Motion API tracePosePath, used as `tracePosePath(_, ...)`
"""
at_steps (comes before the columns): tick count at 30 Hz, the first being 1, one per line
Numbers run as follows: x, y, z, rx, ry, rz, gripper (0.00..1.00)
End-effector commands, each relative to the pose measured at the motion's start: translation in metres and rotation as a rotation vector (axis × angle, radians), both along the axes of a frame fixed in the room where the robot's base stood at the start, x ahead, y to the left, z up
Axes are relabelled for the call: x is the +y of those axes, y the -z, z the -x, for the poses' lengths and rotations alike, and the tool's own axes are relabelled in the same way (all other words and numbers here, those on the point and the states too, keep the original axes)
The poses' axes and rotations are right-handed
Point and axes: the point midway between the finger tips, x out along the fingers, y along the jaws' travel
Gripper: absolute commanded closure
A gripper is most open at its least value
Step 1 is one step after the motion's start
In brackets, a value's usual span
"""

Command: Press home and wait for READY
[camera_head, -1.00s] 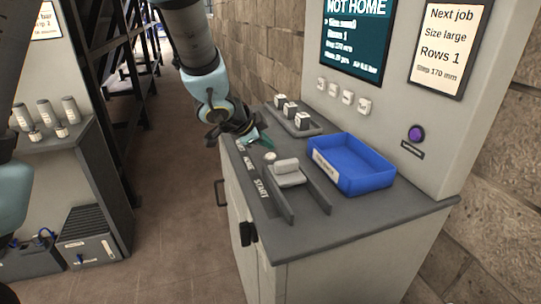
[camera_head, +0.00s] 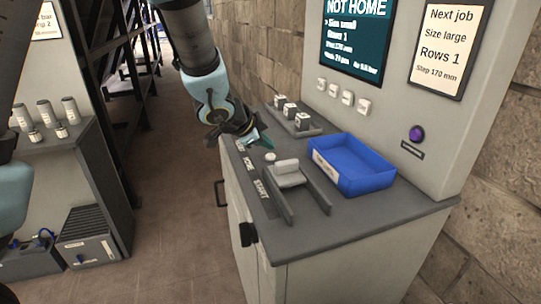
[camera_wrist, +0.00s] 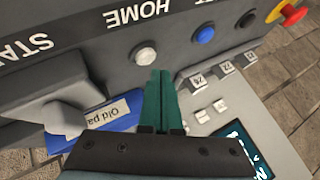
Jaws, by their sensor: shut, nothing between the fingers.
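The white round home button (camera_head: 269,156) sits on the console's grey top beside the HOME label (camera_head: 248,163). It also shows in the wrist view (camera_wrist: 145,52), just beyond my fingertips. My gripper (camera_head: 264,143) is shut and empty, with its teal fingers (camera_wrist: 162,78) together, pointing at the button. The tips look close to it; I cannot tell if they touch. The dark teal screen (camera_head: 357,35) reads NOT HOME; a corner of it shows in the wrist view (camera_wrist: 245,148).
A grey START lever (camera_head: 288,175) between two guards and a blue bin (camera_head: 350,165) stand near the button. In the wrist view are a blue button (camera_wrist: 204,34), a black button (camera_wrist: 247,20) and a red-and-yellow stop knob (camera_wrist: 290,14). A purple button (camera_head: 416,134) is on the panel.

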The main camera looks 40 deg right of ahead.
Motion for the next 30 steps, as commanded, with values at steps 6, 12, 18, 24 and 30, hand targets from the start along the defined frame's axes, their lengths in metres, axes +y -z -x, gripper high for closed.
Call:
tracePosePath(6,0.0000,0.0000,0.0000,0.000,0.000,0.000,1.00)
tracePosePath(12,0.0000,0.0000,0.0000,0.000,0.000,0.000,1.00)
tracePosePath(18,0.0002,0.0044,-0.0004,0.000,-0.001,-0.001,1.00)
tracePosePath(24,0.0001,0.0091,-0.0001,0.001,-0.001,0.000,1.00)
tracePosePath(30,0.0000,0.0084,0.0001,0.000,0.000,0.000,1.00)
